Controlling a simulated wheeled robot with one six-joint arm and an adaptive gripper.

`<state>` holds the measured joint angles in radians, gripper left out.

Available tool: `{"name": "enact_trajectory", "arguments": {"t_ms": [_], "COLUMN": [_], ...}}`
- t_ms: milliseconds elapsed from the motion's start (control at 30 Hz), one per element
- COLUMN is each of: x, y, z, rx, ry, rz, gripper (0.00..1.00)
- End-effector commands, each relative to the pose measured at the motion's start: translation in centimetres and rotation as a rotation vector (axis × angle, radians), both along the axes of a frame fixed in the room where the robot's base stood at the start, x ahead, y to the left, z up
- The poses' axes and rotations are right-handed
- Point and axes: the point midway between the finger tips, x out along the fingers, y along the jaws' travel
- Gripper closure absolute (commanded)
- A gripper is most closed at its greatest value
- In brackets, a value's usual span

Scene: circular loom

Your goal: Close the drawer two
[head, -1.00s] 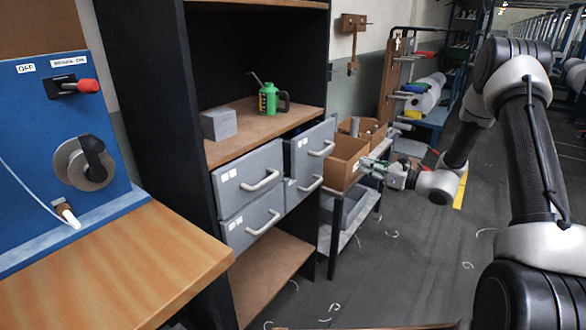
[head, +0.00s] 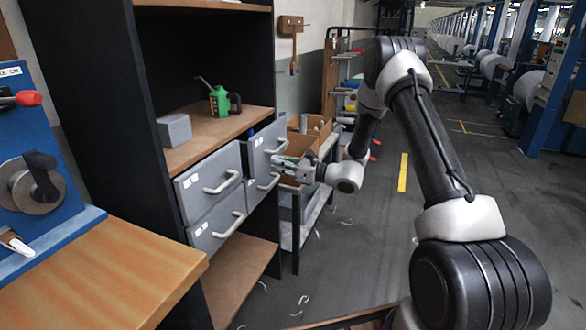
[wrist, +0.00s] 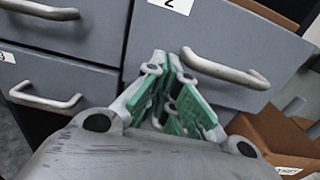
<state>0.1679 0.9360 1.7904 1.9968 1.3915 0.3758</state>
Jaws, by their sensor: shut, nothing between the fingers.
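Drawer two (head: 258,143) is the grey upper right drawer in the shelf unit. In the head view its front stands forward of the drawers beside it. Its front fills the upper right of the wrist view (wrist: 225,35), with a white "2" label and a pale curved handle (wrist: 228,72). My gripper (head: 278,163) is at this drawer's front, beside the handle. In the wrist view its green fingertips (wrist: 172,68) are together and empty, pointing at the front just left of the handle. I cannot tell whether they touch it.
Grey drawers (head: 208,182) with handles lie left of and below drawer two. A green oil can (head: 220,101) and a grey block (head: 174,130) stand on the shelf above. Cardboard boxes (head: 303,142) stand just right of the unit. A wooden table (head: 120,270) is at front left; open floor lies right.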

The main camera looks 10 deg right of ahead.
Motion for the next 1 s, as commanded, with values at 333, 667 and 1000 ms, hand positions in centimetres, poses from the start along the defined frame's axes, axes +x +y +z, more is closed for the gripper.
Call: {"name": "enact_trajectory", "arguments": {"t_ms": [333,667,1000], "x": [2.1,2.2,4.6], "y": [2.9,3.0,6.4], "z": [0.0,0.0,-0.1], "rx": [-0.001,-0.001,-0.001], "ry": [0.0,0.001,-0.001], "rz": [0.001,0.0,0.002], "gripper": [1.0,1.0,1.0]}}
